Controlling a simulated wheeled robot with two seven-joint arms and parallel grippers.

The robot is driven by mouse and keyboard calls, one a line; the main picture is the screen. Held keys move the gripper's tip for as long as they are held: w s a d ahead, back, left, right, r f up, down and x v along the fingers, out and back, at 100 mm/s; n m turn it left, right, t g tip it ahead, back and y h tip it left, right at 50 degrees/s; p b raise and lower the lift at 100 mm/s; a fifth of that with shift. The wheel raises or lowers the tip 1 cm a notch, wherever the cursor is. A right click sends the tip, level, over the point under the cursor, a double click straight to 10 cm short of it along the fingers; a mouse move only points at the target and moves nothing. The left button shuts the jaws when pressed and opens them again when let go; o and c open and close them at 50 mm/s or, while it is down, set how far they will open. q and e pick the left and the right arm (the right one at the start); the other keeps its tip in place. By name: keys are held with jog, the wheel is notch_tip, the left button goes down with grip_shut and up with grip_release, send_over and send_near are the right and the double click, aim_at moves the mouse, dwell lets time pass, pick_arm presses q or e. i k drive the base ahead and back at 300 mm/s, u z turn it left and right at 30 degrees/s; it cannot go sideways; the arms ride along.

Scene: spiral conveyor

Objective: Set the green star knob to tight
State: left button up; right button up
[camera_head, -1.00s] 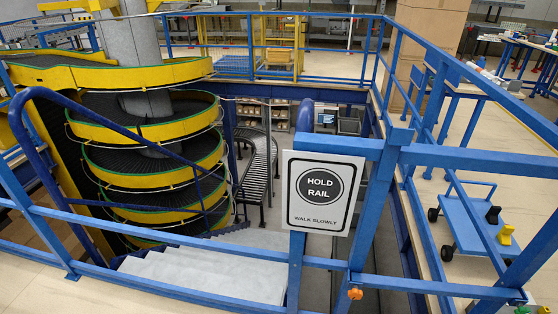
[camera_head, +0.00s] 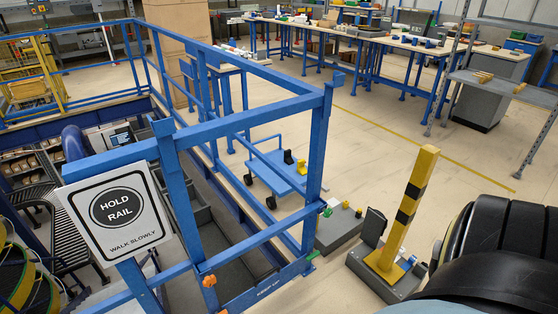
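A small green knob (camera_head: 327,211), most likely the star knob, sits on the blue post at the right end of the railing, about mid-height. It is too small to read its shape, any marking or how tight it is. A second small green part (camera_head: 311,257) shows lower on the same post. An orange knob (camera_head: 209,281) sits on the rail further left. Neither of my grippers is in view, and nothing is seen touching the knob.
Blue railings surround a floor opening. A "HOLD RAIL" sign (camera_head: 117,209) hangs at left. Beyond the post stand a grey box (camera_head: 338,230) and a yellow-black post (camera_head: 404,212) on a grey base. A blue cart (camera_head: 275,172) stands behind the railing. Open floor lies toward the workbenches.

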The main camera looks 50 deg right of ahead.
aim_at(329, 212)
jog(key=k, duration=0.35)
jog(key=z, duration=1.2)
jog(key=i, duration=0.45)
jog(key=z, duration=0.15)
